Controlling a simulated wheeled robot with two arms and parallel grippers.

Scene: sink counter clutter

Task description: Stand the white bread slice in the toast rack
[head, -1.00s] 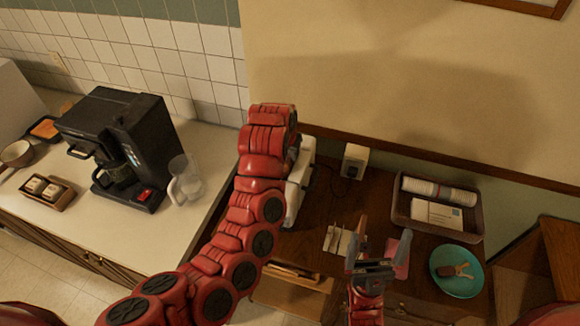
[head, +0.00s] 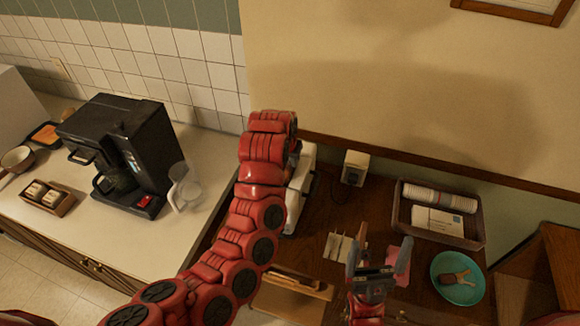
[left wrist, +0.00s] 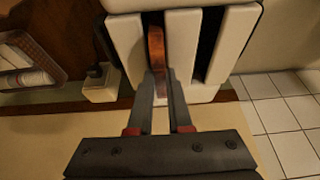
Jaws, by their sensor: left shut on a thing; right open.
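In the left wrist view my left gripper (left wrist: 161,80) is shut on a thin brown-edged slice (left wrist: 157,48), seen edge-on; I take it to be the bread slice. The slice stands upright in one dark slot of a white slotted body (left wrist: 185,45); I cannot tell how deep it sits or whether this body is the toast rack. In the head view the white body (head: 300,190) is partly behind my left arm, which hides the left gripper and slice. My right gripper (head: 380,255) is open and empty above the front of the brown table.
A black coffee maker (head: 125,155) and clear jug (head: 184,186) stand on the left counter. A grey tray (head: 482,228) with cups and a teal plate (head: 445,290) lie right. A small white box (head: 354,168) stands by the wall. A pink item (head: 403,268) lies behind the right gripper.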

